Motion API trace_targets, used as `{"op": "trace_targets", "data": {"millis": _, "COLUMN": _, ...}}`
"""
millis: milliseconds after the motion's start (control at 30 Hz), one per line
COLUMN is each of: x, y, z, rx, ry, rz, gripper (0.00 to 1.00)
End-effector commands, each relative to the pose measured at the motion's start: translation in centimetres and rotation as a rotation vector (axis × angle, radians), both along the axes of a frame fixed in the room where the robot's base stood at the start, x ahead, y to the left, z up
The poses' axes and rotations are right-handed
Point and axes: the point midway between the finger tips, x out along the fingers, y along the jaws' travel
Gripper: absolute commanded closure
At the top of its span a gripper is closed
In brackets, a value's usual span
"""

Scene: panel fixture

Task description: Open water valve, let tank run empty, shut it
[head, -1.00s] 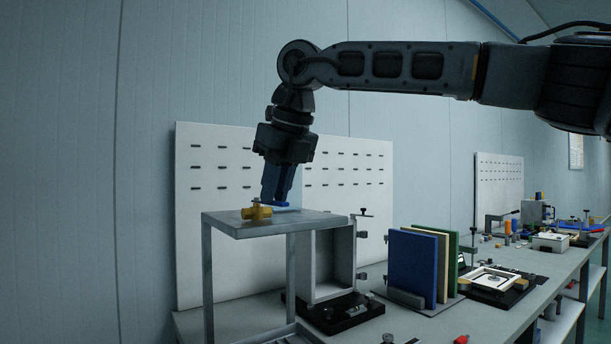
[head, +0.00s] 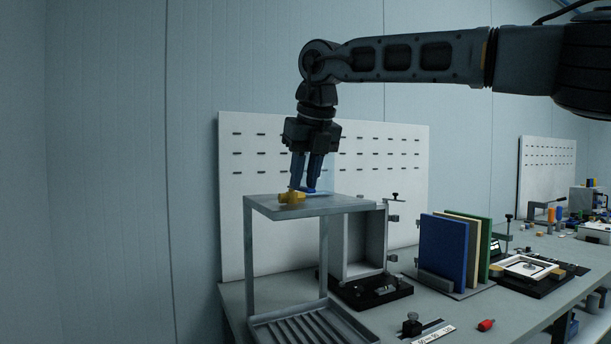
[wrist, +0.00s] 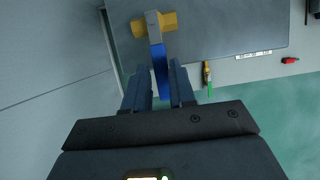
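A yellow valve (head: 292,197) with a blue lever (head: 312,190) sits on the grey metal stand top (head: 345,205). In the wrist view the yellow body (wrist: 138,26) is at the top, and the blue lever (wrist: 160,72) points down toward my gripper. My gripper (head: 306,184) points down just above the lever. In the wrist view the gripper (wrist: 161,72) has its two fingers apart, with the lever between them in the picture. Whether a finger touches it, I cannot tell. A pale bluish see-through patch (head: 327,172) shows behind the fingers; I cannot tell if it is the tank.
A ribbed tray (head: 310,328) lies under the stand. A grey open box frame (head: 365,240) stands beside it, then upright blue (head: 442,250), cream and green panels. A white pegboard (head: 235,165) is behind. A small brass fitting with a green end (wrist: 207,75) shows in the wrist view.

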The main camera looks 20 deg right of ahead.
Motion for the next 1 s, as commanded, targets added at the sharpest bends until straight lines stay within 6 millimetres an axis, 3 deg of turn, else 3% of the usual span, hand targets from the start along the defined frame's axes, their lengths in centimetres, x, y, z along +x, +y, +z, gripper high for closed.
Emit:
{"op": "trace_targets", "data": {"millis": 200, "x": 0.0, "y": 0.0, "z": -0.1, "rx": -0.001, "ry": 0.002, "rz": 0.002, "gripper": 0.55}}
{"op": "trace_targets", "data": {"millis": 567, "x": -0.2, "y": 0.0, "z": 0.4, "rx": -0.002, "ry": 0.002, "rz": 0.001, "gripper": 0.55}}
{"op": "trace_targets", "data": {"millis": 1000, "x": -2.6, "y": -0.2, "z": 6.2, "rx": -0.001, "ry": 0.0, "rz": 0.001, "gripper": 0.55}}
